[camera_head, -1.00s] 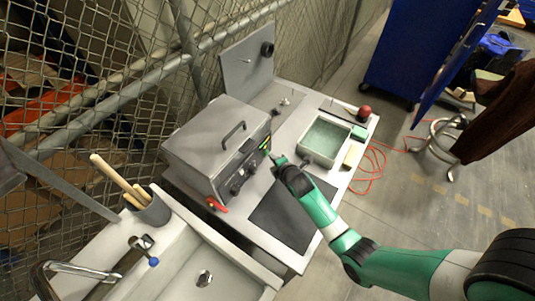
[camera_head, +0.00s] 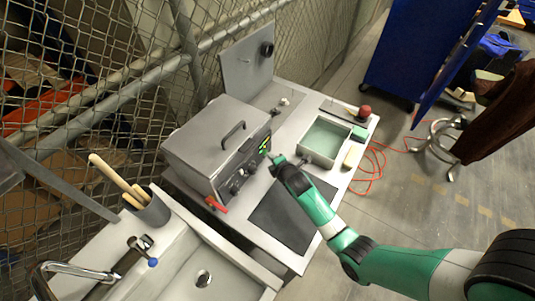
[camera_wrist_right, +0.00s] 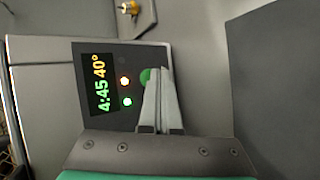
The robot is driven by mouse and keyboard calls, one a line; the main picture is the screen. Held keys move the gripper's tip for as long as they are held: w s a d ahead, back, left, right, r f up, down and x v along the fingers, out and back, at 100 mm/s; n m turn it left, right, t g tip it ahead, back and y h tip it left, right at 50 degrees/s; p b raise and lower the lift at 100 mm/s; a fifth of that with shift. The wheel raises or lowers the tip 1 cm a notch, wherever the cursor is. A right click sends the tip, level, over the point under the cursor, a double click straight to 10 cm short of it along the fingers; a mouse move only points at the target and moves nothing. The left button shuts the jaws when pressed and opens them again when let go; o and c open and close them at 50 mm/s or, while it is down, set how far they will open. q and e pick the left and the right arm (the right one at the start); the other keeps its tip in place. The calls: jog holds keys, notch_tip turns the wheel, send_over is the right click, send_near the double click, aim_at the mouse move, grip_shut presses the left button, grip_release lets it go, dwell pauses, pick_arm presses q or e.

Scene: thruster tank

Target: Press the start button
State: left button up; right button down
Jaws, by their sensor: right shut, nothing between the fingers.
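The grey metal tank (camera_head: 205,145) with a lid and handle stands on the white bench. Its front control panel (camera_head: 262,150) faces right and carries a lit display and dark knobs. In the right wrist view the display (camera_wrist_right: 100,83) reads 4:45 and 40°, with small orange and green lights beside it. A round green button (camera_wrist_right: 145,76) shows partly behind the fingertips; the rest of it is hidden. My right gripper (camera_head: 270,158) is shut and empty, its tips at the panel by the button (camera_wrist_right: 157,72). I cannot tell whether they touch it. My left gripper is not in view.
An open basin of greenish liquid (camera_head: 325,139) is right of the tank, and a dark mat (camera_head: 288,216) lies in front. A red-handled valve (camera_head: 217,204) sits at the tank's lower corner. A sink (camera_head: 180,262) is at front left.

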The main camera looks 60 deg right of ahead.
jog(key=shift+s+r+p, duration=0.15)
jog(key=shift+s+p, duration=0.15)
jog(key=shift+p, duration=0.1)
jog(key=shift+s+a+p, duration=0.1)
jog(key=shift+s+p, duration=0.25)
jog(key=shift+s, duration=0.1)
jog(key=shift+s, duration=0.1)
jog(key=shift+s+p, duration=0.6)
jog(key=s+p, duration=0.2)
jog(key=s, duration=0.1)
jog(key=shift+s+a, duration=0.1)
jog(key=shift+s, duration=0.25)
